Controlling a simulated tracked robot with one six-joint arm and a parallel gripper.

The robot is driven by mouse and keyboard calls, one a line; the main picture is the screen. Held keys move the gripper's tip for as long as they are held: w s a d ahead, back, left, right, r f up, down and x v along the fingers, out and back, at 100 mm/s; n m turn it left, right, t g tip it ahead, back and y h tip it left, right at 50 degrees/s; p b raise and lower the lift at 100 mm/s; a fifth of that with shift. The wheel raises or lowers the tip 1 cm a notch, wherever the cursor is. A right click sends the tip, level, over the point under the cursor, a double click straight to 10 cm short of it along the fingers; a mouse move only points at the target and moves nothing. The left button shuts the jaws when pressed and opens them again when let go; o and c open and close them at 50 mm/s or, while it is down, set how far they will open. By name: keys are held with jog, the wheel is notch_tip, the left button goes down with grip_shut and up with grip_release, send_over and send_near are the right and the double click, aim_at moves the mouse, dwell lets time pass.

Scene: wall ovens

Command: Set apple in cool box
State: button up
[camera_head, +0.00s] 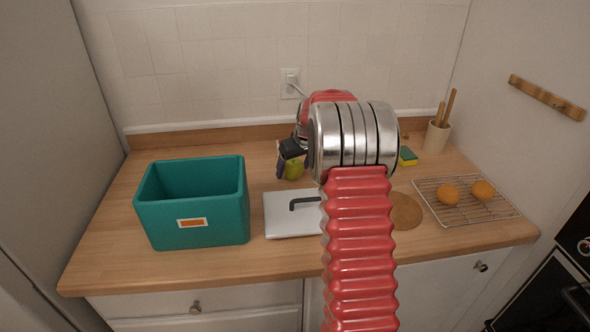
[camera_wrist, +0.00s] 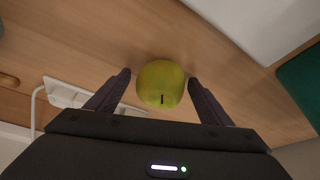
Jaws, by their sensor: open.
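The green apple (camera_head: 294,169) stands on the wooden counter near the back, partly hidden by my arm. In the wrist view the apple (camera_wrist: 161,84) lies between my two dark fingers, with a narrow gap on each side. My gripper (camera_wrist: 159,77) is open around it; in the head view the gripper (camera_head: 284,165) is mostly hidden by my wrist. The teal cool box (camera_head: 195,225) stands open-topped on the left of the counter, with an orange and white label on its front. Its edge also shows in the wrist view (camera_wrist: 304,90).
A white panel with a dark handle (camera_head: 285,222) lies flat right of the box. A wire rack (camera_head: 466,211) with two orange fruits, a sponge (camera_head: 407,157) and a utensil cup (camera_head: 436,138) stand at the right. A socket with a cable (camera_head: 289,83) is on the back wall.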

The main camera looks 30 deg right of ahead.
aim_at(294, 160)
jog(key=shift+c, duration=0.7)
jog(key=c, duration=1.2)
jog(key=shift+r, duration=5.05)
